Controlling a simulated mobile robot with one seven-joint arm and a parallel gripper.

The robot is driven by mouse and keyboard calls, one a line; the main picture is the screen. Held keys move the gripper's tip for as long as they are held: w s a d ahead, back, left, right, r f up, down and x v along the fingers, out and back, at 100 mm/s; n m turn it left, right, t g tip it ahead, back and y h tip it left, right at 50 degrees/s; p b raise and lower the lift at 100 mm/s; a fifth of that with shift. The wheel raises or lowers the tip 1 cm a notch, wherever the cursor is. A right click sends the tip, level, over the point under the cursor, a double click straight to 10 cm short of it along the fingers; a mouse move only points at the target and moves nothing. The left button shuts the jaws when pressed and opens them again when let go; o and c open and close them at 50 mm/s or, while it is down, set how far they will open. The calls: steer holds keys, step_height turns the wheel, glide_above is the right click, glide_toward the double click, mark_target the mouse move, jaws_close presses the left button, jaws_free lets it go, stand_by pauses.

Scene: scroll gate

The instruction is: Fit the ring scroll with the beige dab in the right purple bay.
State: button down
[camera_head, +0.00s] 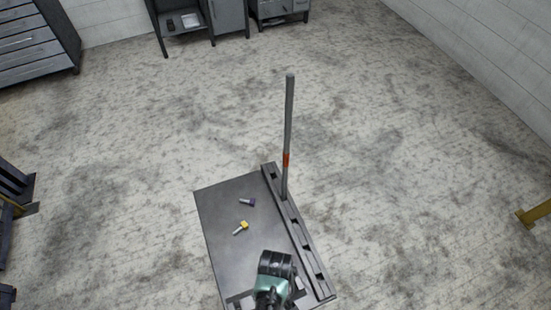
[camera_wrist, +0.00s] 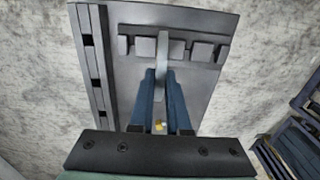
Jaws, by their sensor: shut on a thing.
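My gripper (camera_head: 275,275) is over the near end of the dark table (camera_head: 225,215) in the head view. In the wrist view its blue fingers (camera_wrist: 163,80) are shut on a grey bar-like piece (camera_wrist: 163,48), which I take to be the scroll. A small yellow-beige spot (camera_wrist: 158,126) shows low between the fingers; I cannot tell whether it is the dab. Beyond the fingertips is a row of grey blocks with gaps (camera_wrist: 200,51). The piece overlaps this row in the picture; contact cannot be told. No purple bay can be made out.
A small purple-headed piece (camera_head: 247,202) and a yellow-headed piece (camera_head: 241,228) lie on the table. A slotted dark rail (camera_head: 300,235) runs along its right edge, with a tall grey pole (camera_head: 289,120) with an orange band standing at it. Tabletop left of these pieces is clear.

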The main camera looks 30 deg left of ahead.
steer(key=shift+r+p, duration=2.1)
steer(key=shift+r, duration=0.4)
steer(key=shift+f, duration=0.1)
